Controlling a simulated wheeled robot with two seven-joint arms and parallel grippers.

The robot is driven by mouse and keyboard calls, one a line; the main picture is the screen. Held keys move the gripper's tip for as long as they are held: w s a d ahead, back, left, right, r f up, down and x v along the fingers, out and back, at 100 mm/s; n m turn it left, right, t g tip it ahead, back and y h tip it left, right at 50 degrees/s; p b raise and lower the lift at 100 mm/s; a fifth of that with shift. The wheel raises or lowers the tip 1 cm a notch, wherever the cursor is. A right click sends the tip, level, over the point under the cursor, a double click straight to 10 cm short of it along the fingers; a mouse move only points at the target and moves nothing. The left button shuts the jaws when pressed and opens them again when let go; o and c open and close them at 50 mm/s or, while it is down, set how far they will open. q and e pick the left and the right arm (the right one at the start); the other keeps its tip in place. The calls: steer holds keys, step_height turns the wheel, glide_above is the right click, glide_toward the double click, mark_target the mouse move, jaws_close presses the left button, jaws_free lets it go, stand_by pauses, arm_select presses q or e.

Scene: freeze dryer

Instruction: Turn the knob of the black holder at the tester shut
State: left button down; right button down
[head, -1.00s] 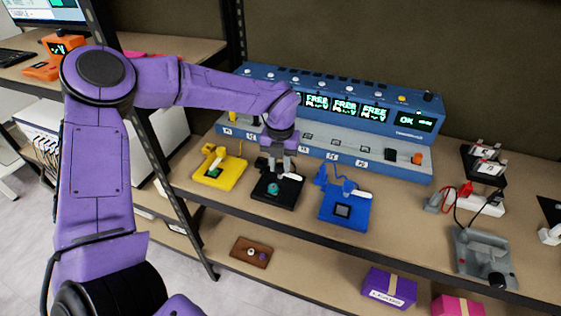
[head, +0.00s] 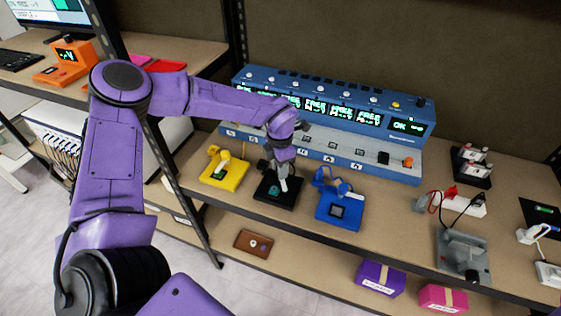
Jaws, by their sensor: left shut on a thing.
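The black holder (head: 289,200) sits on the shelf in front of the blue tester (head: 372,153), between a yellow holder and a blue holder. A small teal thing (head: 273,190) lies in it. My left gripper (head: 279,170) reaches down over the back of the black holder and is shut on its knob, which is mostly hidden by the fingers. The knob's white lever (head: 284,184) sticks out below the fingers and points toward the front of the shelf. My right gripper is out of view.
The yellow holder (head: 236,171) stands close on the left and the blue holder (head: 352,221) close on the right. A grey fixture (head: 461,254) and a white power strip (head: 469,205) with cables lie farther right. Boxes stand on the lower shelf.

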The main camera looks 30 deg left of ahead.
arm_select(q)
steer(key=m+p, duration=0.2)
steer(key=m, duration=0.1)
steer(key=shift+r+m, duration=0.2)
steer(key=shift+m, duration=0.1)
steer(key=shift+f+m+p, duration=0.1)
steer(key=shift+m+p, duration=0.6)
steer(key=shift+m, duration=0.8)
steer(key=shift+w, duration=0.1)
steer(key=c, duration=0.8)
jaws_free()
step_height(320, 180, up, 10)
steer(key=shift+a+r+b, duration=0.1)
steer(key=shift+r+b, duration=0.15)
steer(key=shift+b, duration=0.55)
